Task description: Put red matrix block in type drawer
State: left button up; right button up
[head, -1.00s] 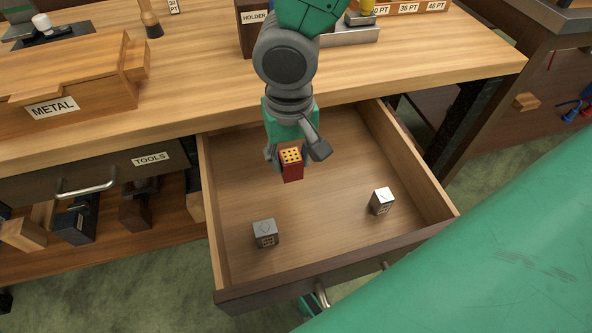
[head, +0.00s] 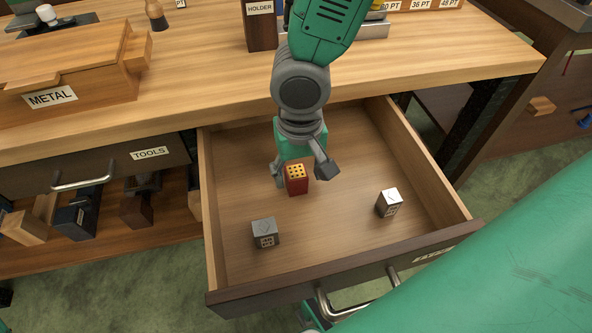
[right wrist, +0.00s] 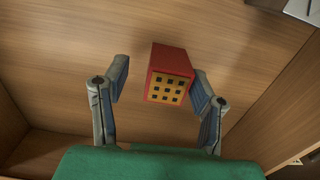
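The red matrix block (head: 297,180), with a yellow dotted face, is in the open drawer (head: 340,272), low near the drawer floor. My right gripper (head: 303,172) reaches down around it. In the right wrist view the block (right wrist: 168,73) is between the two spread fingers, with a clear gap at the left finger and the right finger close beside it. I cannot tell whether the block's base touches the floor. Part of what looks like my left gripper (head: 312,314) shows by the drawer handle, mostly hidden, so its fingers cannot be judged.
A dark grey block (head: 265,233) and a silver-topped block (head: 389,203) sit in the drawer's front part. The wooden METAL box (head: 75,85) and HOLDER block (head: 261,28) stand on the bench. Drawer floor between the blocks is clear.

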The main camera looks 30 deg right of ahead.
aim_at(299, 171)
jog(key=shift+d, duration=0.2)
jog(key=shift+a+r, duration=0.15)
jog(key=shift+r, duration=0.3)
notch_tip(299, 171, up, 12)
jog(key=p, duration=0.5)
jog(key=shift+f, duration=0.25)
jog(key=shift+a, duration=0.15)
